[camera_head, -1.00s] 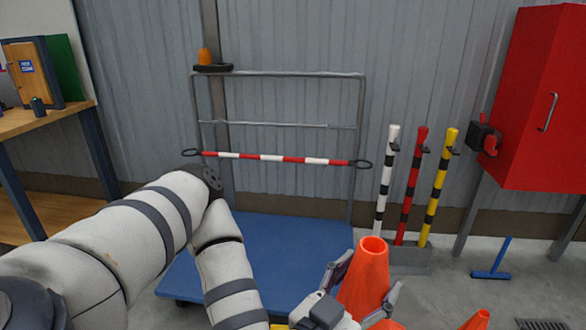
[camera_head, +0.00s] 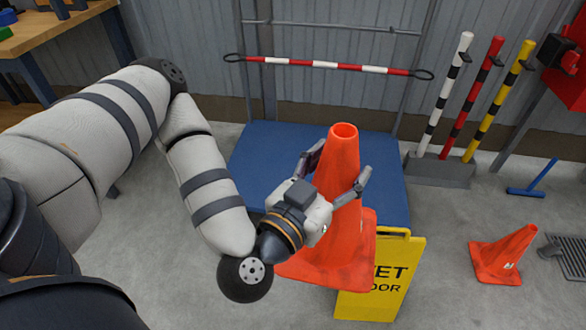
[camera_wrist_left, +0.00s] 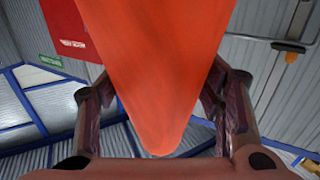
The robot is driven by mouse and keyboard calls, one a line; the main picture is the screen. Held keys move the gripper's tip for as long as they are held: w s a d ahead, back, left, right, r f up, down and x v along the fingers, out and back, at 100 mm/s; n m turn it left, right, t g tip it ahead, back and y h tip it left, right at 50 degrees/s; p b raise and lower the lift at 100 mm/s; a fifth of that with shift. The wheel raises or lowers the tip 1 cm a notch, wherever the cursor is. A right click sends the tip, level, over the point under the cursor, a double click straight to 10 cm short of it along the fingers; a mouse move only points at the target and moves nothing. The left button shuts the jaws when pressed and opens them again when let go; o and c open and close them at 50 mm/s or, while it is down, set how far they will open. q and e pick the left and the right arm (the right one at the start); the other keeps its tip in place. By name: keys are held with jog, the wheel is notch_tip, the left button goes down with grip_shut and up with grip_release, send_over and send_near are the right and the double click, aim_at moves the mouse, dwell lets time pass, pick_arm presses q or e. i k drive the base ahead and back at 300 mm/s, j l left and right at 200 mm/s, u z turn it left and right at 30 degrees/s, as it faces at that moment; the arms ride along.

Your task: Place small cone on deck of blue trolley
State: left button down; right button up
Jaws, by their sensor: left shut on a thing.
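My left gripper (camera_head: 337,178) is shut on an orange cone (camera_head: 343,195), with one finger on each side of its upper body. The cone is roughly upright, tip up, with its square base showing below the gripper. The wrist view shows the cone (camera_wrist_left: 140,65) between the two fingers. In the head view the cone overlaps the front of the blue trolley deck (camera_head: 265,155); its height above the deck or floor is hard to tell. The visible part of the deck is bare. My right gripper is not in view.
A yellow wet floor sign (camera_head: 405,270) stands in front of the trolley, partly behind the cone's base. Another orange cone (camera_head: 505,255) stands on the floor at right. Striped posts (camera_head: 445,95) stand right of the trolley. A red-white bar (camera_head: 325,65) crosses the trolley's frame.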

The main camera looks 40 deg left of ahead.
aim_at(265, 174)
jog(key=j+u, duration=0.15)
jog(key=j, duration=0.4)
jog(key=i+j+u, duration=0.1)
jog(key=j, duration=0.45)
jog(key=i+j, duration=0.25)
jog(key=j, duration=0.15)
jog(key=i+j+u, duration=0.1)
jog(key=i+j, duration=0.15)
jog(key=j, duration=0.15)
